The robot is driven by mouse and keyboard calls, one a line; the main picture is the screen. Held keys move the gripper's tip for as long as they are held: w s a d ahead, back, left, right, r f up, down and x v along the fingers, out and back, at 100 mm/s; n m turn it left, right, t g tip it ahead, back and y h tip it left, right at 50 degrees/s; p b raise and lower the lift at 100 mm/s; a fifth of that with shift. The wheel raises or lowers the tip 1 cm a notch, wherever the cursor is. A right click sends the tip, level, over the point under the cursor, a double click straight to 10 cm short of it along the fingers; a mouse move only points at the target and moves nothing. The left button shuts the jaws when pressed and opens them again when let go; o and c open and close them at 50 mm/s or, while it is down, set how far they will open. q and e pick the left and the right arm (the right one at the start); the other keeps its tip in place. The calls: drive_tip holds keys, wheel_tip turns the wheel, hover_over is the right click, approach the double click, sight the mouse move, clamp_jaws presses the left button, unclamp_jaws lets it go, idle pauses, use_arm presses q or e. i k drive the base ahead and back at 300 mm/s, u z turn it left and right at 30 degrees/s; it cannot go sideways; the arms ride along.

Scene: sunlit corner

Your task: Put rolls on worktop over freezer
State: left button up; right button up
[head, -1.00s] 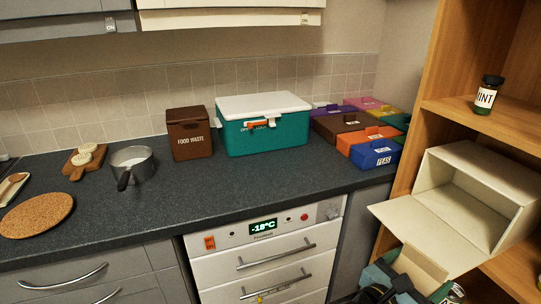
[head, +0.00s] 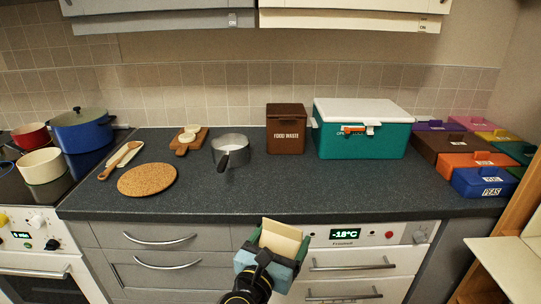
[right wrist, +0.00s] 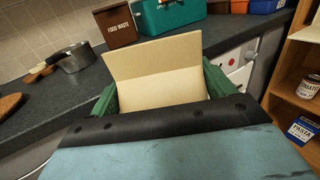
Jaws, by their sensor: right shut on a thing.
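My right gripper (head: 277,244) is shut on a cream open-looking carton (head: 281,238), held in front of the freezer and lower than the worktop's front edge. In the right wrist view the carton (right wrist: 155,65) sits between the green fingers, with a raised cream panel; whatever is inside cannot be seen. I see nothing that I can clearly call rolls. The freezer (head: 345,262) is white, with a -18°C display. The dark worktop (head: 330,190) above it has a bare front strip. My left gripper is not in view.
On the worktop stand a brown food waste bin (head: 286,130), a teal cool box (head: 360,140), several coloured boxes (head: 484,182), a saucepan (head: 230,152) and a cork mat (head: 147,179). A wooden shelf unit (head: 512,225) with a cream box flap (head: 505,252) edges the right.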

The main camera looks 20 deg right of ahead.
sight(416, 192)
drive_tip(key=u, duration=0.25)
drive_tip(key=k, duration=1.75)
drive_tip(key=z, duration=1.1)
drive_tip(key=i, duration=1.4)
